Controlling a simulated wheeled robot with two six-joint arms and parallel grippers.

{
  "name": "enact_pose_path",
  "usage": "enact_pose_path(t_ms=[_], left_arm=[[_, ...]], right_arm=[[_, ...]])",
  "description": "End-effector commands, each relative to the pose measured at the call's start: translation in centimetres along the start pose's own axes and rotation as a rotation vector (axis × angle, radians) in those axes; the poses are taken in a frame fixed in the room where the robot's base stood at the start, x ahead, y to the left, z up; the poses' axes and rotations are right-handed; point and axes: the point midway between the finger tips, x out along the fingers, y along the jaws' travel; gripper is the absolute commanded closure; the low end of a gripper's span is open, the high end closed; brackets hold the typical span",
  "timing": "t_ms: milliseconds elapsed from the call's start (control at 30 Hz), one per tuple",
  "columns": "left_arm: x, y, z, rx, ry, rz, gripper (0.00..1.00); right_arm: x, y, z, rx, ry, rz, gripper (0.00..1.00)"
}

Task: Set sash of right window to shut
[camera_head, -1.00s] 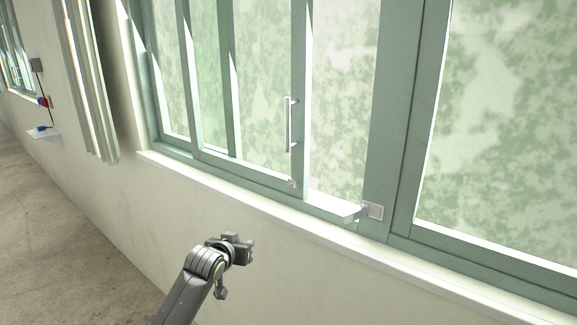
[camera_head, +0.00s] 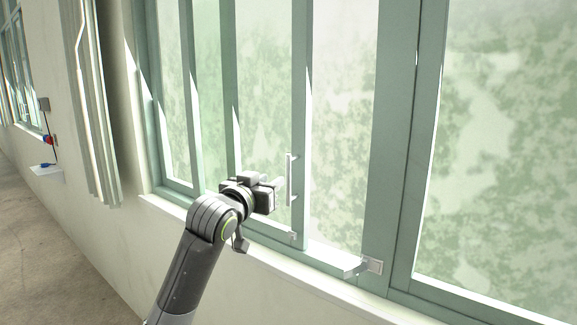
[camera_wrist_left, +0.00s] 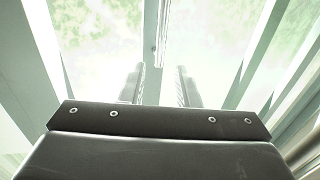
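The green-framed window's sliding sash (camera_head: 301,120) has a silvery vertical bar handle (camera_head: 290,180) on its right stile. That stile stands apart from the thick green post (camera_head: 385,140) to its right, with a bright strip between them. My left gripper (camera_head: 277,190) is just left of the handle in the head view, seemingly nearer the camera. In the left wrist view the two fingers (camera_wrist_left: 161,88) are apart with nothing gripped, and the handle (camera_wrist_left: 162,35) stands ahead, roughly in line with their gap. Contact cannot be seen. My right gripper is not in view.
A metal latch (camera_head: 365,265) sits on the lower frame by the post. The pale sill (camera_head: 335,290) runs below the window. A fixed pane (camera_head: 490,150) lies to the right, and a gathered curtain (camera_head: 92,110) hangs at the left.

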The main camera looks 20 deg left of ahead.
Motion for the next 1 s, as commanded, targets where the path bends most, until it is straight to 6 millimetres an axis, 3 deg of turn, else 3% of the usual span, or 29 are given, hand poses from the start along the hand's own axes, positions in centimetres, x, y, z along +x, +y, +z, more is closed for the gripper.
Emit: enact_pose_path(t_ms=[600, 1000], left_arm=[[8.8, 0.0, -0.2, -0.001, -0.001, -0.001, 0.71], [11.1, 0.0, 0.0, 0.000, 0.001, 0.000, 0.71]], right_arm=[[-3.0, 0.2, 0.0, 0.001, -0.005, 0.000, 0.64], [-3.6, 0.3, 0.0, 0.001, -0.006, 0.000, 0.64]])
